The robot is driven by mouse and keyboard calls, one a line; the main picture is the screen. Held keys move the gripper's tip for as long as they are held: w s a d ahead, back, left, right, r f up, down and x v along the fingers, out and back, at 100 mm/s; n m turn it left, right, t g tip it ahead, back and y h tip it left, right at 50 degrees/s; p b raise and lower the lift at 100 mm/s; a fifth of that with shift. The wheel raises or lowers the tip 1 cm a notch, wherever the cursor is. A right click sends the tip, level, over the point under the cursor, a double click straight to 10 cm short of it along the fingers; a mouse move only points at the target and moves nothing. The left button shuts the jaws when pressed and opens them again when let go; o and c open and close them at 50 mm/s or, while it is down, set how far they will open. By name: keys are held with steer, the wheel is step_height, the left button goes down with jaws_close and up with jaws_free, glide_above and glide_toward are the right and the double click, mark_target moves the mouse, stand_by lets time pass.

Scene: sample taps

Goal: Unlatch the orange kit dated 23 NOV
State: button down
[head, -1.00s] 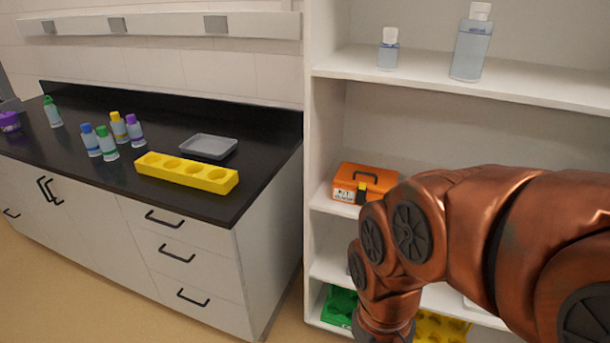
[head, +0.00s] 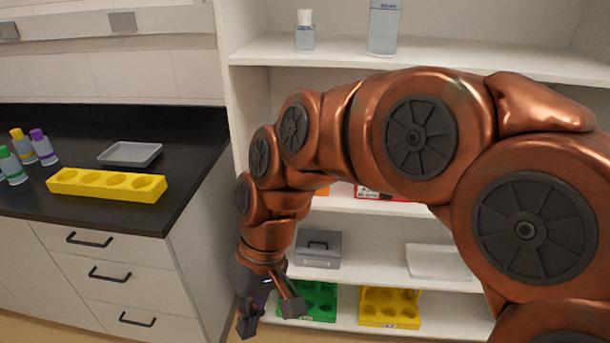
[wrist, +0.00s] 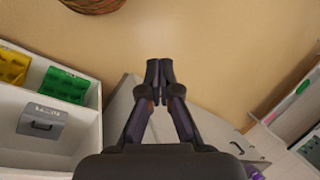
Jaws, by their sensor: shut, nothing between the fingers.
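The orange kit (head: 341,189) is on the middle shelf of the white shelving unit. My arm hides nearly all of it in the head view, leaving only a sliver of orange; its date label and latch cannot be seen now. My gripper (head: 270,315) hangs low in front of the unit's left side, below and to the left of the kit. In the wrist view my gripper (wrist: 160,73) is shut and empty, with its tips together above the tan floor. The kit is not seen in the wrist view.
A grey latched box (head: 318,249) and white tray (head: 437,262) sit one shelf below the kit; green (head: 316,300) and yellow (head: 390,307) racks are at the bottom. A red-and-white box (head: 376,194) is beside the kit. The black counter (head: 90,215) stands left.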

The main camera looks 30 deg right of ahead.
steer(key=w+r+m+t+y+b, duration=0.1)
steer(key=w+r+t+y+b, duration=0.15)
steer(key=w+y, duration=0.75)
steer(key=w+d+m+t+h+b, duration=0.1)
steer(key=w+d+t+b, duration=0.1)
steer(key=w+d, duration=0.35)
steer(key=w+d+m+t+h+b, duration=0.1)
steer(key=w+d+m+t+b, duration=0.1)
steer(key=w, duration=0.6)
steer(key=w+d+f+m+t+b, duration=0.1)
steer(key=w+d+m+t, duration=0.15)
steer(key=d, duration=0.55)
steer(key=w+d+f+m+t+b, duration=0.1)
steer(key=w+d+t, duration=0.1)
steer(key=w+d, duration=0.35)
steer(key=s+d+f+m+t+h+b, duration=0.1)
steer(key=d+f+m+t, duration=0.1)
steer(key=d, duration=0.8)
steer(key=s+d+f+m+t+h+b, duration=0.1)
steer(key=d+f+m+t+h, duration=0.1)
steer(key=d, duration=0.8)
step_height(320, 180, down, 2)
steer(key=shift+s+d+f+m+t, duration=0.2)
steer(key=shift+d+m+t, duration=0.25)
steer(key=shift+t, duration=0.55)
steer(key=shift+a, duration=0.1)
steer(key=p+x, duration=0.1)
steer(key=x, duration=0.9)
steer(key=shift+f+b, duration=0.1)
steer(key=shift+b, duration=0.3)
